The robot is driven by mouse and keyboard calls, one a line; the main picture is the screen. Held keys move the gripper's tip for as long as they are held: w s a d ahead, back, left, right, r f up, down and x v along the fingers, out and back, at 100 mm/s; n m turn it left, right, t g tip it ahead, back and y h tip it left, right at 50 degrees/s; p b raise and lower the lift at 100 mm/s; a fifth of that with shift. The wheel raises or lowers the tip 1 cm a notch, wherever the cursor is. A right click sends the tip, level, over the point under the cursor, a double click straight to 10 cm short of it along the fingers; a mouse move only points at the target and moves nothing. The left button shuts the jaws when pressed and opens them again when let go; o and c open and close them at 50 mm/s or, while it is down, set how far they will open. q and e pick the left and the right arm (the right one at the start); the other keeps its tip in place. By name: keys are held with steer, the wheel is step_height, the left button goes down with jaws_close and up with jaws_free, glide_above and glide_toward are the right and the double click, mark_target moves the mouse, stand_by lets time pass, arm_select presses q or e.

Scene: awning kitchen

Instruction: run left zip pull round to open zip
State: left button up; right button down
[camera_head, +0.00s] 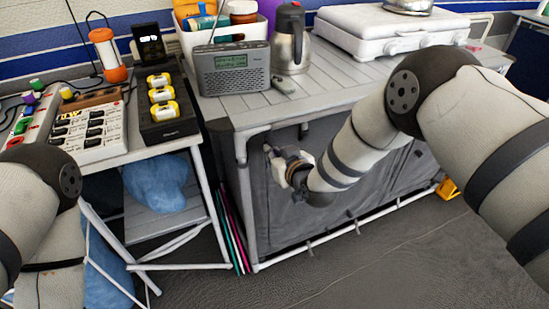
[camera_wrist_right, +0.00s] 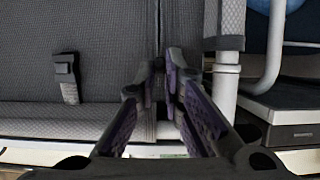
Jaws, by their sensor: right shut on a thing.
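The grey fabric front (camera_head: 330,185) of the cabinet hangs under the slatted worktop and looks closed. My right gripper (camera_head: 271,153) is at its upper left, near the left post. In the right wrist view, the right gripper (camera_wrist_right: 168,68) has its fingertips together on a vertical seam, which looks like the left zip line (camera_wrist_right: 157,22). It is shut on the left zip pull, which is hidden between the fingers. My left arm shows at the left edge of the head view; its gripper is out of view.
A grey frame post (camera_head: 244,205) stands just left of the right gripper. A strap with a dark buckle (camera_wrist_right: 67,72) hangs on the fabric. A radio (camera_head: 233,68) and steel flask (camera_head: 290,40) stand on the worktop above. A side table with chargers is at left. The floor in front is clear.

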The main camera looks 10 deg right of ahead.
steer(key=shift+w+r, duration=0.1)
steer(key=shift+r, duration=0.2)
steer(key=c, duration=1.8)
jaws_free()
steer(key=shift+o, duration=0.5)
steer(key=shift+s, duration=0.2)
steer(key=v, duration=1.2)
